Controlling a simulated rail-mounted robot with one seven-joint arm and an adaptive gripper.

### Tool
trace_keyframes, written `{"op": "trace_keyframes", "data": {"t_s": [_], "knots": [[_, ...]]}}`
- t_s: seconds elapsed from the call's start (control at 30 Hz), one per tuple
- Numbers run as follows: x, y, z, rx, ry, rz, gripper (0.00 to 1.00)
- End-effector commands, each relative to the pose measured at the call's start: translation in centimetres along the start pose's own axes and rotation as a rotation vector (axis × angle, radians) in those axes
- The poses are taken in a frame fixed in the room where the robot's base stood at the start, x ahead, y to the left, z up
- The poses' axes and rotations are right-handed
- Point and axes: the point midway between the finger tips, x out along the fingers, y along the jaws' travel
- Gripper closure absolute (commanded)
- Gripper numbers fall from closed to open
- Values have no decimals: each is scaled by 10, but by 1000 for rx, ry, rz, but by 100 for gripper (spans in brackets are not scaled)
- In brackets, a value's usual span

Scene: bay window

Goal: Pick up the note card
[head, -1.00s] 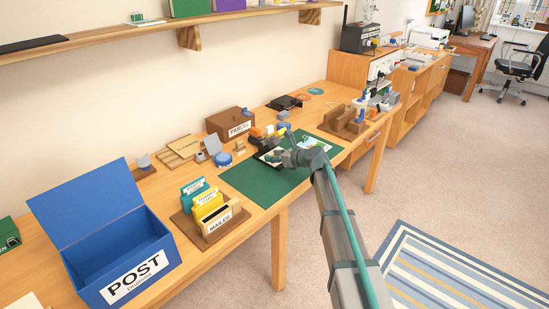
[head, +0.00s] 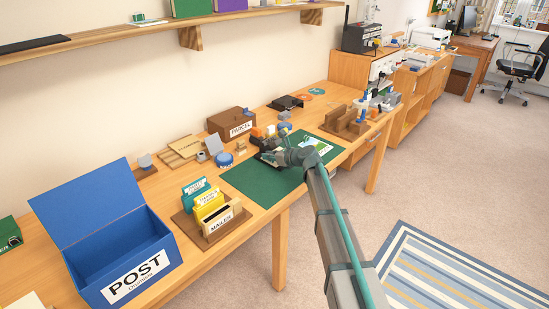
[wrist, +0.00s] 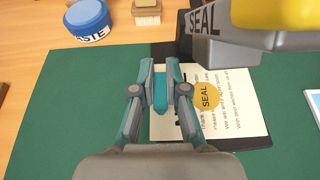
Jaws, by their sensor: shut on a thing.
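The note card is cream with printed lines and a round gold seal. In the wrist view the note card (wrist: 240,120) lies over a dark base, under the seal press (wrist: 235,50), which has a yellow top and a SEAL label. In the head view my gripper (head: 266,150) is low over the green mat (head: 250,183), beside the small dark press (head: 268,141). The card is mostly hidden there by my gripper.
A picture card (head: 318,143) lies on the mat's right. The mailer rack (head: 210,212) and blue POST box (head: 120,260) stand to the left. The mat's front left is clear.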

Motion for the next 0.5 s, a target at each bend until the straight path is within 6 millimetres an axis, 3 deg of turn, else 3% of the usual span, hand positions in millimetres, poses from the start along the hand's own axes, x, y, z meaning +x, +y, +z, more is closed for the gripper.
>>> {"op": "trace_keyframes", "data": {"t_s": [0.27, 0.5], "knots": [[-2, 0, 5, 0, -1, 0, 100], [-11, 0, 27, -1, -1, 0, 100]]}}
